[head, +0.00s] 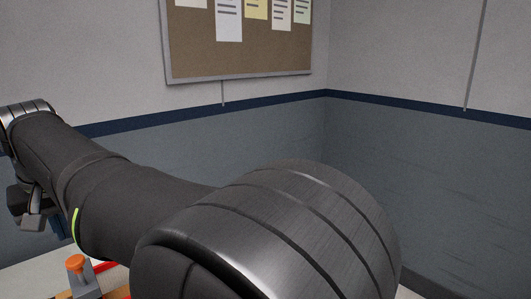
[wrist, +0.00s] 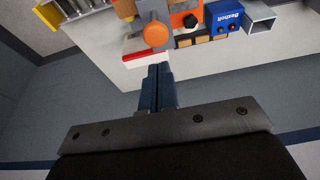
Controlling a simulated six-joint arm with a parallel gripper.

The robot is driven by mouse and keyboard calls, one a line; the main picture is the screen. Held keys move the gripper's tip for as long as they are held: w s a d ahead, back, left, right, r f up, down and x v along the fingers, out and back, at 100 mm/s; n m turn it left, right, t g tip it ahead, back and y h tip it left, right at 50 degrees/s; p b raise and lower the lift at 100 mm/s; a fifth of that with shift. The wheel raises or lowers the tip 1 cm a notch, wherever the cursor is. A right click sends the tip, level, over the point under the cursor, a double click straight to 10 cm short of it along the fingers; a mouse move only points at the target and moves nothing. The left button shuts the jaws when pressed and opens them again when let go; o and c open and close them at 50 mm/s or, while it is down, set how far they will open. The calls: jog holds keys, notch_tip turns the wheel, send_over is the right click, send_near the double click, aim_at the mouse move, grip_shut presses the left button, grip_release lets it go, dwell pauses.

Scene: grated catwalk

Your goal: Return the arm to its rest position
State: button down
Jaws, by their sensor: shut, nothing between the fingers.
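My arm (head: 130,190) stretches across the head view from the lower middle to the left edge, raised in front of the walls. In the wrist view my gripper (wrist: 158,72) shows two blue fingers pressed together, with nothing between them. The fingertips appear just below a red and white item in that picture; the height between them is hard to judge. In the head view only part of the gripper's end shows at the far left, and its fingertips are not clear.
An orange-topped grey fixture (head: 76,264) stands on the light worktop at lower left; its orange knob (wrist: 156,34) also shows in the wrist view. Near it are a blue box (wrist: 224,18), a grey square tube (wrist: 260,18) and wooden pieces. A corkboard (head: 205,55) hangs behind.

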aim_at(74, 257)
jog(key=shift+f, duration=2.25)
jog(key=w+d+m+t+y, duration=0.2)
jog(key=w+d+m, duration=1.2)
jog(key=d, duration=0.6)
jog(key=w+d+m+t+h, duration=0.2)
jog(key=d+m+t, duration=0.3)
jog(key=d+m, duration=1.65)
jog(key=s+d+f+n+g+h, duration=0.2)
jog(key=s+f+n, duration=0.7)
jog(key=s+n, duration=0.2)
jog(key=s+d+f+n+g+h, duration=0.2)
jog(key=s+d+f+n, duration=0.1)
jog(key=s+f+n, duration=0.7)
jog(key=s, duration=0.4)
jog(key=shift+f+n+g+h, duration=0.3)
jog(key=shift+n, duration=0.05)
